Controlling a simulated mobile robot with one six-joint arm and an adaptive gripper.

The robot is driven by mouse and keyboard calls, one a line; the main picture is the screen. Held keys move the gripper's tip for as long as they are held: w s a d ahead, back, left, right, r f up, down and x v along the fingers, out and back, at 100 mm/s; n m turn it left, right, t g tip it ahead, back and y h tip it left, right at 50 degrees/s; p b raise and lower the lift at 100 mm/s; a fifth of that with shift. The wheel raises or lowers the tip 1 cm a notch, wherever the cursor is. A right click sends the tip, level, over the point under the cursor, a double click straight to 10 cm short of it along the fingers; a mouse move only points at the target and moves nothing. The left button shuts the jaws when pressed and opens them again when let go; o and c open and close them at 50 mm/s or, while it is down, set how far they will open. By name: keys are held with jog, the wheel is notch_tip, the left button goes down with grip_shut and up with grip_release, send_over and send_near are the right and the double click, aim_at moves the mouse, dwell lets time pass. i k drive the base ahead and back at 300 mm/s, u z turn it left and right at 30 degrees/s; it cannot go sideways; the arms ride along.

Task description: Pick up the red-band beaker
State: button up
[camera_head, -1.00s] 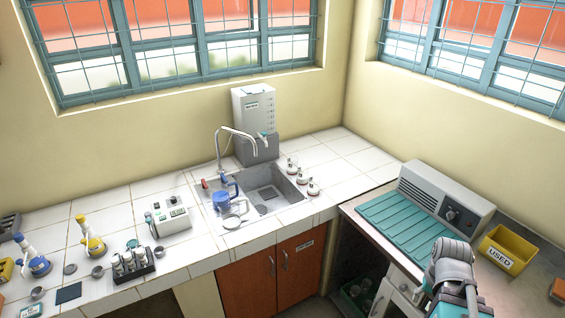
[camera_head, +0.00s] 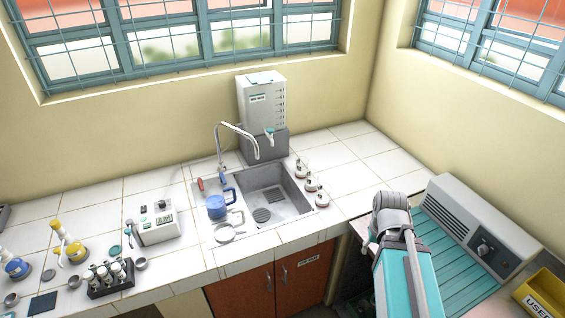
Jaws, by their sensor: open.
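Three small clear vessels stand in a row on the white tiled counter, along the right edge of the sink: a far one (camera_head: 301,168), a middle one (camera_head: 311,184) and a near one (camera_head: 322,198). Each shows a dark reddish part low down. They are too small to tell which, if any, is the red-band beaker. My arm (camera_head: 405,275) rises at the lower right, in front of the teal ribbed mat. I cannot make out my gripper's fingers in this view.
The sink (camera_head: 290,208) has a curved tap above it and a blue jug (camera_head: 216,206) on its left. A water tank (camera_head: 263,105) stands behind. A vial rack (camera_head: 112,280) and flasks stand left. A grey machine (camera_head: 480,232) and yellow bin (camera_head: 548,292) are right. The back right counter is clear.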

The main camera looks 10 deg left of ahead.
aim_at(301, 165)
jog(key=u, duration=0.25)
jog(key=i, duration=1.05)
jog(key=u, duration=0.25)
